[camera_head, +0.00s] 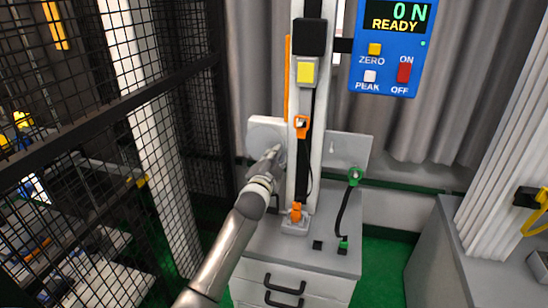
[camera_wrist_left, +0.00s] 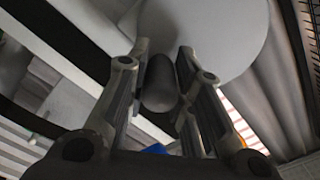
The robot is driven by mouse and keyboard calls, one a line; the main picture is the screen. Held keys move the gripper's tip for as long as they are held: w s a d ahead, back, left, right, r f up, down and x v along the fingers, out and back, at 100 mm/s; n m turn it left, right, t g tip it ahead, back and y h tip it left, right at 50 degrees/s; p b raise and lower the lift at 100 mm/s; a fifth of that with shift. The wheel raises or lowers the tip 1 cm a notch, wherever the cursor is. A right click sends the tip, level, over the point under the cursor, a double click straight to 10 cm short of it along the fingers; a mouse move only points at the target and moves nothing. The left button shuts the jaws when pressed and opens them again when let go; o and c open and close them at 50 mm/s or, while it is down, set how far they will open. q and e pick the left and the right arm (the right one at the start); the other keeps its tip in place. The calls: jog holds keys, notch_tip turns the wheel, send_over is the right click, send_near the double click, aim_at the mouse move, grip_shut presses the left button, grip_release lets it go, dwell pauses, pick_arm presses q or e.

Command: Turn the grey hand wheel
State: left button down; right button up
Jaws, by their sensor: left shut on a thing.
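The grey hand wheel (camera_head: 262,134) is a pale disc on the left side of the white test column, partly hidden by my left gripper. In the left wrist view its smooth disc (camera_wrist_left: 218,35) fills the upper middle. A dark grey rounded handle (camera_wrist_left: 161,84) stands between the fingers. My left gripper (camera_head: 271,155) reaches up to the wheel from below. In the left wrist view, the left gripper (camera_wrist_left: 160,88) is shut on this handle, one finger on each side. My right gripper is not in view.
The white column (camera_head: 300,180) with orange clamps (camera_head: 301,124) stands close to the right of my gripper. A black mesh fence (camera_head: 130,120) runs along the left. A blue control panel (camera_head: 392,45) reads 0 N READY. A grey drawer cabinet (camera_head: 325,255) bears the column.

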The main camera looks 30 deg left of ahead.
pick_arm(q)
jog(key=shift+r+n+p, duration=0.3)
jog(key=shift+r+n, duration=0.2)
jog(key=shift+n, duration=0.3)
jog(key=shift+r, duration=0.1)
jog(key=c, duration=1.2)
grip_release()
jog(key=shift+c, duration=0.2)
jog(key=shift+s+d+f, duration=0.15)
jog(key=shift+s+f, duration=0.1)
jog(key=shift+s, duration=0.4)
jog(key=v, duration=1)
jog(key=shift+s+r, duration=0.15)
jog(key=shift+s, duration=0.2)
jog(key=shift+d, duration=0.1)
